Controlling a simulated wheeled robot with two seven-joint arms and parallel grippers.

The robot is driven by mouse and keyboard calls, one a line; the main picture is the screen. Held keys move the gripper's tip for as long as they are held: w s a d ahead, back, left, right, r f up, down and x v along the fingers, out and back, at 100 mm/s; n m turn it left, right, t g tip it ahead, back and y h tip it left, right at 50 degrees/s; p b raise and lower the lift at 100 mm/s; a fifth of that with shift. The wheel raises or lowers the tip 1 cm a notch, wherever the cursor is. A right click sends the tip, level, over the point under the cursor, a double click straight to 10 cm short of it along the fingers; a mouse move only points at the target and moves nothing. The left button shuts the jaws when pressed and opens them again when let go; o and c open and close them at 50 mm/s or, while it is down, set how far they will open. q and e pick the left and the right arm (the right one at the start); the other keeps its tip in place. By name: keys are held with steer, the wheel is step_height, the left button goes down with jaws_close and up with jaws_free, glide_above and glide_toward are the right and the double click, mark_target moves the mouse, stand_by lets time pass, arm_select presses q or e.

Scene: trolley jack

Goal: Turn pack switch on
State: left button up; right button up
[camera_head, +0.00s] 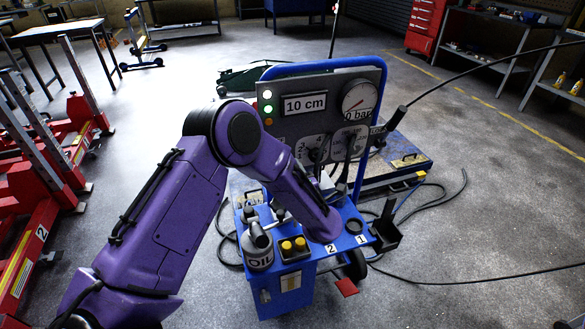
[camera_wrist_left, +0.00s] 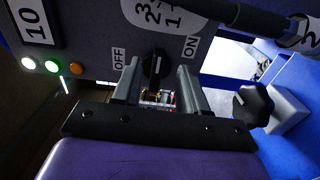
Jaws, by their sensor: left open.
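The pack switch is a black rotary knob (camera_wrist_left: 155,68) with a white pointer mark, on the grey panel (camera_wrist_left: 90,30). In the left wrist view the OFF label (camera_wrist_left: 118,59) is left of it and the ON label (camera_wrist_left: 189,47) right. The pointer stands roughly upright in that view, between the labels; its exact setting is hard to tell. My left gripper (camera_wrist_left: 159,74) is open, with one finger on each side of the knob; contact cannot be told. In the head view my purple left arm hides the switch and most of this gripper. My right gripper is not in view.
The panel stands on a blue trolley (camera_head: 285,283) with an oil can (camera_head: 258,247) and yellow buttons (camera_head: 293,246). The display (camera_head: 305,104) reads 10 cm and the gauge (camera_head: 359,99) 0 bar. Lamps (camera_wrist_left: 50,65) show white, green and orange. A black knob (camera_wrist_left: 252,105) sits right of my gripper.

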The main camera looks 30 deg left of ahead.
arm_select(q)
steer(key=v, duration=0.7)
steer(key=shift+s+d+b, duration=0.2)
steer(key=shift+b, duration=0.15)
